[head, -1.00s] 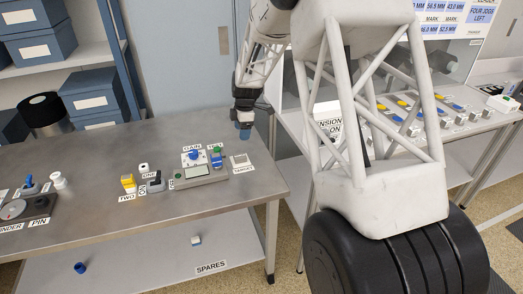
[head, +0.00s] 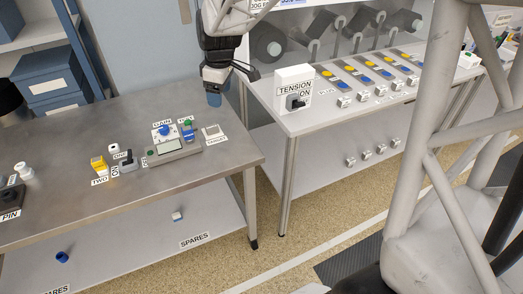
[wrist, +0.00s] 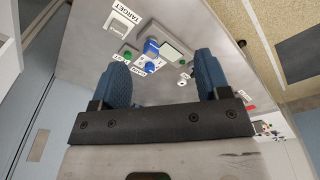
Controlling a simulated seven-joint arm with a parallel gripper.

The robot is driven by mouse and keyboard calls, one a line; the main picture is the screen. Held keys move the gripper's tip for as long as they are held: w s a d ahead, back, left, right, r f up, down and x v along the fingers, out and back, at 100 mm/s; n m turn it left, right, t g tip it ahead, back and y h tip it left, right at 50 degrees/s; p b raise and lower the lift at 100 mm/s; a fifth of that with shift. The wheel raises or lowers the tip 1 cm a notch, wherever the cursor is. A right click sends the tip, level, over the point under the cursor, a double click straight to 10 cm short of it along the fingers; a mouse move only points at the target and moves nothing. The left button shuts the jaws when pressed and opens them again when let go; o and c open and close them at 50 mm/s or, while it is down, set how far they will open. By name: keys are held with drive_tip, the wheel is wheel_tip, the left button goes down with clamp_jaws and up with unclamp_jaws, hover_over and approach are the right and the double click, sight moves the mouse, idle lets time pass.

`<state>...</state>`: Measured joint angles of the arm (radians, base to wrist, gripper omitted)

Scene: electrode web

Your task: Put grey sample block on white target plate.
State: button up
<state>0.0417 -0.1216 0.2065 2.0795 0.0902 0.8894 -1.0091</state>
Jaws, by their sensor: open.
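The white target plate (head: 212,131) lies flat near the right end of the steel table, beside its TARGET label. It also shows at the upper left in the wrist view (wrist: 119,31), with a pale grey square on it. A grey block with a dark top (head: 127,162) stands by the ONE label; I cannot tell whether it is the sample block. My gripper (head: 214,98) hangs beyond the plate in the head view. In the wrist view its blue fingers (wrist: 162,62) are apart and nothing shows held between them.
A grey meter (head: 172,151) stands left of the plate, with a blue knob (head: 164,130) and a blue block (head: 188,134) behind it. A yellow block (head: 98,165) is farther left. A TENSION box (head: 293,88) stands on the right bench. A floor gap separates both benches.

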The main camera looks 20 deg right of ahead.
drive_tip(key=s+r+m+t+h, duration=0.1)
drive_tip(key=s+m, duration=0.9)
drive_tip(key=s, duration=2)
wheel_tip(320, 180, up, 2)
drive_tip(key=shift+a+r+m+t, duration=0.1)
drive_tip(key=shift+a+m+t, duration=0.2)
drive_tip(key=shift+a, duration=0.15)
